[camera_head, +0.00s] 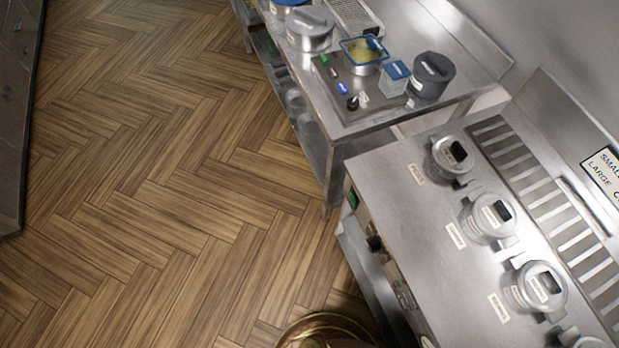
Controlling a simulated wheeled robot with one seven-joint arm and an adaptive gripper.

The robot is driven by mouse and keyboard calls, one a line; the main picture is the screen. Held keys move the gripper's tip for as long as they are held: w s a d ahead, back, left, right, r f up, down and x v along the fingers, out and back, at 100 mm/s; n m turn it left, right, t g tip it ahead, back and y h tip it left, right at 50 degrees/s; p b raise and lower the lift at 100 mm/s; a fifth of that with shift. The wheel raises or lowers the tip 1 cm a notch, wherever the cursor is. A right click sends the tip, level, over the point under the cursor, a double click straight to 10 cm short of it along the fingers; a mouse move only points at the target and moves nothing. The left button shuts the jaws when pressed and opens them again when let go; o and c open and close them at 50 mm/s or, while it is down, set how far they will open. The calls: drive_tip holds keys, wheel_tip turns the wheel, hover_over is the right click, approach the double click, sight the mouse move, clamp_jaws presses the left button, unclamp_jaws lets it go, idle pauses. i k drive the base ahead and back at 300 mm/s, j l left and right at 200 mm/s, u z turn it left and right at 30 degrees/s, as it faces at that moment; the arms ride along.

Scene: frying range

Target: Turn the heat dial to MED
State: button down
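Two dark knobs could be the heat dial, and I cannot tell which one is. One small black knob (352,103) sits on the top panel of the far counter, close to small green, red, blue and white pieces. Another dark knob (375,243) is on the front face of the near steel counter. Any markings such as MED are too small to read, and I cannot tell either knob's setting. My gripper is not in view.
The far counter (335,88) holds a blue-rimmed container (365,56), a dark lidded pot (431,76) and a grey pot (310,30). The wooden floor (150,170) to the left is clear.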

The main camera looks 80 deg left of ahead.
sight(373, 245)
drive_tip(key=u, duration=2.25)
drive_tip(key=k+j, duration=0.05)
